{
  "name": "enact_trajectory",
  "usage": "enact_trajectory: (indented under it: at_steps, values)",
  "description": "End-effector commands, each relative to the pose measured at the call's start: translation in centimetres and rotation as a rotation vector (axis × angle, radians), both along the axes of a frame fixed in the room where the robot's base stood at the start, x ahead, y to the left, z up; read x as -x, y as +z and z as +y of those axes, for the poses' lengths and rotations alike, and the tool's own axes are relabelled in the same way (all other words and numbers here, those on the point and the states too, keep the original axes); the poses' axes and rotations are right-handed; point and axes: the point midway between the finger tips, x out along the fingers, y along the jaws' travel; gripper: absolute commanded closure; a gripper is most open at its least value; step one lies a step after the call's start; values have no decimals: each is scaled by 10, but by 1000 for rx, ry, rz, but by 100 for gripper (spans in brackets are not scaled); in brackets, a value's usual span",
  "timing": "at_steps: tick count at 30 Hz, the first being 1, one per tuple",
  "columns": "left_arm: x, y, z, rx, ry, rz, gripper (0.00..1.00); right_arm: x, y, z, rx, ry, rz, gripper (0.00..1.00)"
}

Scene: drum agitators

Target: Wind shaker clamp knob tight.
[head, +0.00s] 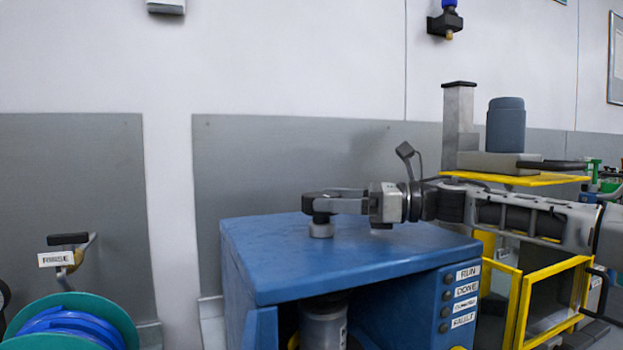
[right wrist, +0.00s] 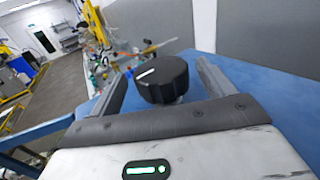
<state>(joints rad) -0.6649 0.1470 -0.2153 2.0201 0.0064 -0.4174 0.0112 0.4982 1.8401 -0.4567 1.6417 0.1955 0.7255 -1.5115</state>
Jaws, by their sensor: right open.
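The black ribbed clamp knob (right wrist: 162,82) with a white line on its top shows in the right wrist view, between the two fingers of my right gripper (right wrist: 160,70). The fingers stand apart on either side, with a visible gap to the right of the knob. In the head view my right gripper (head: 318,203) reaches in from the right, low over the blue shaker cabinet (head: 350,255). A short pale grey stem (head: 321,230) shows on the cabinet top below the fingers. The knob is hard to tell from the fingers there. My left gripper is out of view.
A yellow-framed stand (head: 520,180) with a grey post and dark canister is at the right. A green and blue reel (head: 75,325) and a RINSE-labelled valve (head: 68,240) are at the left. The rest of the cabinet top is clear.

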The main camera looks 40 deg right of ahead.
Motion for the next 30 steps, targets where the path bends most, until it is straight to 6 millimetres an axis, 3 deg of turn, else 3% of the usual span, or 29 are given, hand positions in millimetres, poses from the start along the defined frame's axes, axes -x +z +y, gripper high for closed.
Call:
enact_trajectory:
  at_steps: [2,9,26,30]
  values:
    - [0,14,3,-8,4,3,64,-12,6,11,-5,3,5,19]
    - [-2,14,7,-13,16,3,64,-26,1,21,1,2,3,19]
    - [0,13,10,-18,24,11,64,-33,0,26,1,-1,-1,19]
    - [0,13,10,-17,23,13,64,-32,0,26,1,-1,-1,58]
